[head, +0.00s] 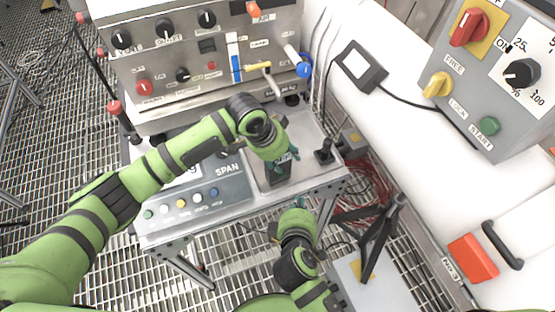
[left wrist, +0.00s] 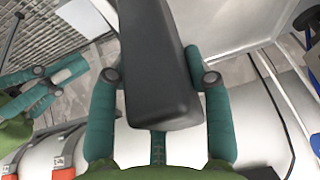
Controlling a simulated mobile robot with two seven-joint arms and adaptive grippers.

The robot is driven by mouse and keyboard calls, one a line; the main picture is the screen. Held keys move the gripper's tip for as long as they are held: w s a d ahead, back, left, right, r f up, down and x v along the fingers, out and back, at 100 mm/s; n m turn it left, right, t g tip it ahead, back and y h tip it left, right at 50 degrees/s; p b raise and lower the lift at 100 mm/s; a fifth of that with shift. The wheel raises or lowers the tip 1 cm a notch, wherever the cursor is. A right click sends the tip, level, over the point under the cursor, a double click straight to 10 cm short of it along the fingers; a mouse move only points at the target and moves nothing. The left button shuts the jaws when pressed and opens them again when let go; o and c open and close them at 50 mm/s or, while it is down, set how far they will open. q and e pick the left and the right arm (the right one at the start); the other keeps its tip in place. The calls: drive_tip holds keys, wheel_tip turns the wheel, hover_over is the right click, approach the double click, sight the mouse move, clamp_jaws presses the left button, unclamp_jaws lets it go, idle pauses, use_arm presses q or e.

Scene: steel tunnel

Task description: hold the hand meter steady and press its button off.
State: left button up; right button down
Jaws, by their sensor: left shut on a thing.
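The hand meter (head: 277,177) is a dark box at the right end of the bench in the head view. My left gripper (head: 283,160) is shut on its upper part from above. In the left wrist view the dark meter body (left wrist: 160,85) sits between the two teal fingers (left wrist: 160,105). Its button cannot be made out, and the fingers cover part of its face. My right gripper (head: 287,214) is in front of and below the meter, apart from it. Its teal fingers (left wrist: 55,85) also show at the left of the left wrist view, their gap unclear.
The SPAN panel (head: 190,200) with coloured buttons lies left of the meter. A black joystick (head: 325,152) stands close on the right. A grey control cabinet (head: 205,60) rises behind. A black tripod (head: 382,230) stands right of my right arm.

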use_arm(q)
drive_tip(key=o, duration=1.4)
drive_tip(key=shift+s+f, duration=0.1)
drive_tip(key=shift+f, duration=0.15)
drive_tip(key=shift+c, duration=0.2)
drive_tip(key=shift+r, duration=0.1)
drive_tip(key=shift+r, duration=0.15)
